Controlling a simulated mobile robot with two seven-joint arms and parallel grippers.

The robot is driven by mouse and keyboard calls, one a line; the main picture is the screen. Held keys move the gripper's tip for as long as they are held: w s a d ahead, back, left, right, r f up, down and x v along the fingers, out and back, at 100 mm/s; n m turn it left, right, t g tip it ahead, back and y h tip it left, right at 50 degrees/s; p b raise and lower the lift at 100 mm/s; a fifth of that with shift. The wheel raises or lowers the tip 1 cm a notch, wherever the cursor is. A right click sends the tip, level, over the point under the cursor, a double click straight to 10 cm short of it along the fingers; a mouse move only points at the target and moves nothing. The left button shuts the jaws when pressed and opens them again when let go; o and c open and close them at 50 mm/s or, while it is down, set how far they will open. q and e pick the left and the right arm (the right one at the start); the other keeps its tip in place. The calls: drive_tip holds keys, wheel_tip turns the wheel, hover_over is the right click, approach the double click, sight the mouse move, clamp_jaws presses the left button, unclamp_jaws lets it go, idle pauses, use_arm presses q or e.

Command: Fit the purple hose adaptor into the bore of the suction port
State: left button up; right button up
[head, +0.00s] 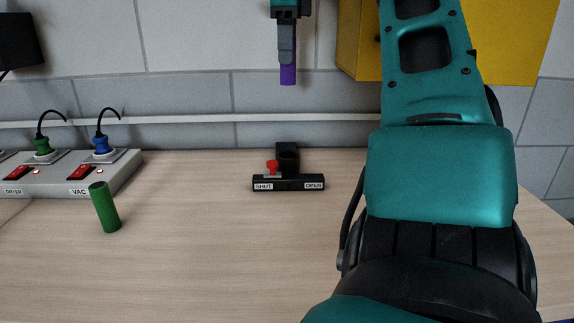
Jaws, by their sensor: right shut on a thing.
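The purple hose adaptor (288,75) points down from my right gripper (287,58), which is shut on it near the top of the head view. The adaptor's upper part is hidden between the fingers. The suction port (288,147) is a black block with a round bore, standing on the table's back part behind a strip marked SHUT and OPEN. In the picture the adaptor is above the port, clearly apart from it. A red knob (272,166) sits towards the SHUT end. My left gripper is not in view.
A green cylinder (105,207) stands tilted-looking on the wooden table (230,250) at the left. Behind it is a grey socket strip (125,171) with green and blue plugs and red switches. A yellow cabinet (358,45) hangs at the back. The table's middle is clear.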

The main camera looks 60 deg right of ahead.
drive_tip(key=shift+d+f, duration=0.1)
drive_tip(key=shift+f, duration=0.25)
wheel_tip(320, 180, down, 19)
drive_tip(key=b, duration=0.8)
drive_tip(key=shift+f, duration=0.25)
drive_tip(key=o, duration=1)
drive_tip(key=shift+o, duration=0.2)
